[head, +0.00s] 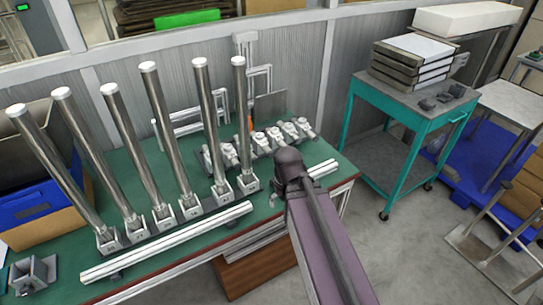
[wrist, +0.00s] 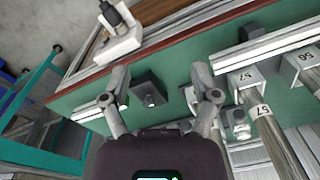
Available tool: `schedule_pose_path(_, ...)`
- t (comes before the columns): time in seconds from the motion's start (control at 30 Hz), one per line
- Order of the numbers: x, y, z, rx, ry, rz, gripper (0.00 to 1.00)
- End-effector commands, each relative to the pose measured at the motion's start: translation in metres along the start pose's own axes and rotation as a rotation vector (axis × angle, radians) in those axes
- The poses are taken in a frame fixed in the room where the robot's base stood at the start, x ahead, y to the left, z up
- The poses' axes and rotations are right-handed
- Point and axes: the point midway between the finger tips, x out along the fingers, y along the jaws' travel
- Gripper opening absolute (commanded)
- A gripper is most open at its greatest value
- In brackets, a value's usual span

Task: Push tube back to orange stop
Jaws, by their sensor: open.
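Several long metal tubes with white caps stand in a row on the green bench, tilted in the head view; the rightmost tube (head: 242,120) stands at the row's right end. Small square blocks hold their lower ends. In the wrist view a tube (wrist: 277,143) rises from a block labelled 57 (wrist: 247,80), with one labelled 56 (wrist: 303,65) beside it. A small orange piece (head: 250,124), perhaps the stop, shows just behind the rightmost tube. My gripper (wrist: 160,82) is open and empty over the bench, right of the tubes in the head view, its fingers mostly hidden there.
Several small metal fittings (head: 275,137) sit behind my gripper. A white rail (head: 165,243) runs along the bench front. A dark block (wrist: 150,90) lies below and between my fingers. A teal cart (head: 412,115) stands to the right, across open floor.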

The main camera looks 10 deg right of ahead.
Motion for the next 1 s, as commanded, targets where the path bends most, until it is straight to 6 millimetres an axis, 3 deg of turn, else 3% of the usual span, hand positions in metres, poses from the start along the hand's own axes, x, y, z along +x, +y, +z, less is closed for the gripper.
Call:
schedule_pose_path(0.4,0.031,-0.009,-0.048,0.463,0.127,-0.208,0.78)
schedule_pose_path(1.0,0.051,-0.007,-0.124,1.236,0.170,-0.640,0.78)
